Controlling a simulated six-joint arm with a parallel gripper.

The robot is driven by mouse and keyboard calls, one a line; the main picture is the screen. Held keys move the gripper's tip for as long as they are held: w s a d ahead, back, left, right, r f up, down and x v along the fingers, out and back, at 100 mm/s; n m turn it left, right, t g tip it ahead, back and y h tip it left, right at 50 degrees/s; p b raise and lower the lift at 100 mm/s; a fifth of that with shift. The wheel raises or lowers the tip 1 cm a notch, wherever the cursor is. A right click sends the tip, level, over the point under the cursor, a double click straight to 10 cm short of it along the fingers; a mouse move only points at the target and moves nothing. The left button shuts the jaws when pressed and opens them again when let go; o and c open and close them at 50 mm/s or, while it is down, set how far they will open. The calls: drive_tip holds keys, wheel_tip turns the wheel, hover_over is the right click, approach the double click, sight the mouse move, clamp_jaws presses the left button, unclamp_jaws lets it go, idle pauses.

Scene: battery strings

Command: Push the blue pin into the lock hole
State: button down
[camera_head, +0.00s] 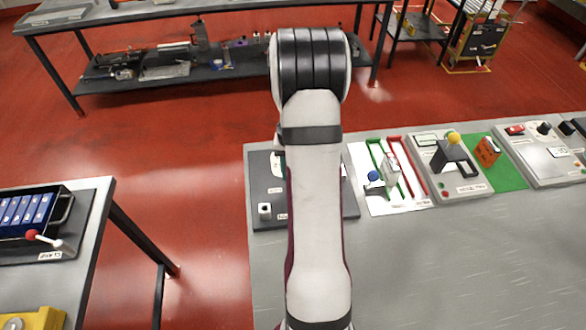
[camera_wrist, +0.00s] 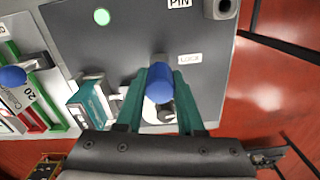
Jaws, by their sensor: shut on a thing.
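The blue pin (camera_wrist: 160,84) is between the two green fingers of my gripper (camera_wrist: 162,98) in the wrist view, and the gripper is shut on it. The pin is over the dark panel (camera_wrist: 160,45), beside the LOCK label (camera_wrist: 190,59). A pale round part (camera_wrist: 152,112) shows partly behind the pin and fingers. The lock hole itself is hidden, and I cannot tell how deep the pin sits. In the head view my arm hides the gripper and pin; the dark panel's edge (camera_head: 262,180) shows beside it.
A hollow grey socket (camera_wrist: 222,8) stands by the PIN label. A lit green lamp (camera_wrist: 101,16) and a teal-and-white block (camera_wrist: 92,102) are on the panel. A slotted board with a blue knob (camera_head: 374,177) stands to the right. The grey table's front (camera_head: 450,260) is clear.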

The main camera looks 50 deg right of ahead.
drive_tip(key=shift+c, duration=2.2)
unclamp_jaws()
wheel_tip(320, 180, up, 16)
drive_tip(key=shift+f, duration=0.1)
drive_tip(key=s+a+r+n+y, duration=0.1)
drive_tip(key=a+r+n, duration=0.1)
drive_tip(key=a, duration=1)
drive_tip(key=s+a+r+n, duration=0.1)
drive_tip(key=s+a, duration=0.1)
drive_tip(key=a, duration=0.9)
drive_tip(key=s+a+f+n, duration=0.2)
drive_tip(key=s+a+f, duration=0.1)
drive_tip(key=s+a, duration=0.7)
drive_tip(key=shift+s+a+n+y, duration=0.2)
drive_tip(key=shift+a+n+y, duration=0.2)
drive_tip(key=shift+a, duration=0.05)
